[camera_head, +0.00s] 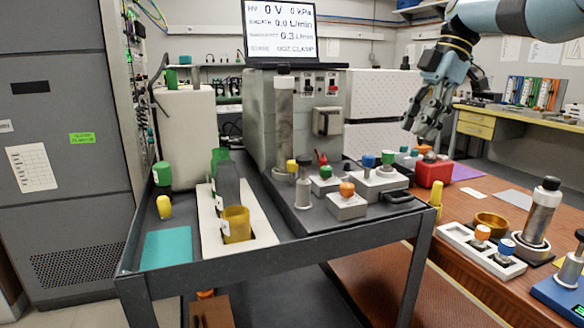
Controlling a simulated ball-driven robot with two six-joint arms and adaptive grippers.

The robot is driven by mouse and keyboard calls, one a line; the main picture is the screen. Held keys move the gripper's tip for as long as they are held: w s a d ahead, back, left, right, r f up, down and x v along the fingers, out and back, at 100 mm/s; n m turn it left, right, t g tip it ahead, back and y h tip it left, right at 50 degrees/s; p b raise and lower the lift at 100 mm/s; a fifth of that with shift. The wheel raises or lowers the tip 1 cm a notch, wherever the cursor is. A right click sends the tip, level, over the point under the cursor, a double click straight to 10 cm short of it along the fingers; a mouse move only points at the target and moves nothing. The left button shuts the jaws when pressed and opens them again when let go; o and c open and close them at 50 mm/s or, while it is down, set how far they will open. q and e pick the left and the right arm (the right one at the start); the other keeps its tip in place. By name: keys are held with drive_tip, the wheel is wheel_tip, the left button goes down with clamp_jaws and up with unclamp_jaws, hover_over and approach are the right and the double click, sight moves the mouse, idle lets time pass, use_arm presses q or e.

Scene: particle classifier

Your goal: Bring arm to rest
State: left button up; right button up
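My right gripper (421,128) hangs in the air at the upper right, on my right arm (492,22), which comes in from the top right corner. Its fingers point down and a little to the left, above the small fittings between the cart and the brown table. I see nothing held in it. Its fingers overlap in this view, so their gap is unclear. My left arm and gripper are not in view.
A dark metal cart (270,262) carries a grey apparatus with a screen (281,31), bottles and small fittings. A red box (433,173) lies under my gripper. The brown table (470,200) at right holds a metal cylinder (541,213) and capped fittings.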

drive_tip(key=s+f+m+g, duration=0.1)
drive_tip(key=s+f+g, duration=0.1)
drive_tip(key=s+f, duration=0.95)
drive_tip(key=s+f+m+g, duration=0.15)
drive_tip(key=s+f, duration=0.45)
drive_tip(key=f, duration=1)
drive_tip(key=s+f+g, duration=0.2)
drive_tip(key=s+f, duration=0.7)
drive_tip(key=f, duration=0.5)
drive_tip(key=s+d+f+m+t+h, duration=0.15)
drive_tip(key=s+f+m, duration=0.45)
drive_tip(key=s, duration=1)
drive_tip(key=s+d+f+m+h, duration=0.25)
drive_tip(key=s+f, duration=0.75)
drive_tip(key=s, duration=0.6)
drive_tip(key=s+d+f+m+h, duration=0.1)
drive_tip(key=s+d+f+m, duration=0.15)
drive_tip(key=s+f, duration=1)
drive_tip(key=w+r+m+t, duration=0.2)
drive_tip(key=w+m+t, duration=0.3)
drive_tip(key=w+m, duration=0.1)
drive_tip(key=shift+r+m+t, duration=0.3)
drive_tip(key=shift+m+t, duration=0.05)
drive_tip(key=shift+t, duration=0.05)
